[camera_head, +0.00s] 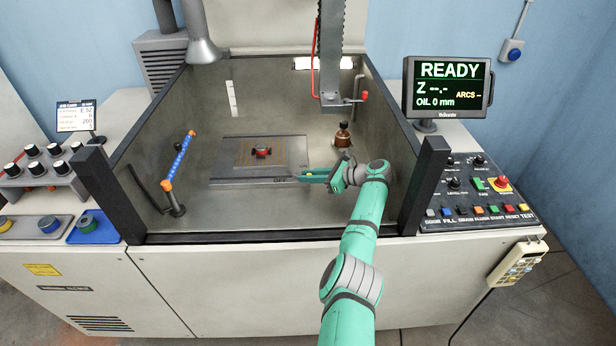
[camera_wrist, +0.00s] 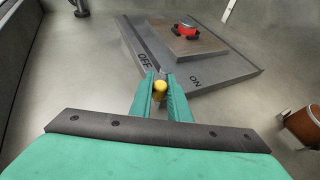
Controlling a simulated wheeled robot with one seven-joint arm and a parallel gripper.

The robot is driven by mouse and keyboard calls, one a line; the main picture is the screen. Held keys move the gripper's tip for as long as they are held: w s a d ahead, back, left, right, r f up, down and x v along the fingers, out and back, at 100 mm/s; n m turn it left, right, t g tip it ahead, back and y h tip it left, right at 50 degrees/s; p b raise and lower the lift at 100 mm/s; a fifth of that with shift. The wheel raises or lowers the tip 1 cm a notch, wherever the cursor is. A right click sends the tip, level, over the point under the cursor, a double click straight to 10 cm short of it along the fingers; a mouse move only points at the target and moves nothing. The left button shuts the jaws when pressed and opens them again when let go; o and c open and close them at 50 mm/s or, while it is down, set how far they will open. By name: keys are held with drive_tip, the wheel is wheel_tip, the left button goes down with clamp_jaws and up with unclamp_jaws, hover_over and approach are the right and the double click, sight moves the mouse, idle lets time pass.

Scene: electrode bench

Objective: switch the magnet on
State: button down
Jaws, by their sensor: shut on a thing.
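The magnet is a low grey block (camera_head: 222,180) on the floor of the open tank; it also shows in the wrist view (camera_wrist: 225,78). Its near side carries the words OFF and ON. My gripper (camera_head: 312,175) reaches over the tank's front edge from the right.
A brown plate (camera_head: 245,154) with a red and black piece (camera_head: 262,152) lies on the magnet. A blue and orange hose (camera_head: 180,158) stands left. A machine head (camera_head: 330,60) hangs above. The screen (camera_head: 449,86) reads READY.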

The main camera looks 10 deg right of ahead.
drive_tip(key=shift+a+r, duration=0.1)
drive_tip(key=c, duration=1.7)
unclamp_jaws()
drive_tip(key=shift+o, duration=0.2)
wheel_tip(320, 180, up, 3)
drive_tip(key=shift+s+r, duration=0.15)
drive_tip(key=s+a+r, duration=0.2)
drive_tip(key=s+r, duration=0.7)
drive_tip(key=s, duration=0.4)
drive_tip(key=shift+s+r, duration=0.3)
drive_tip(key=shift+r, duration=0.05)
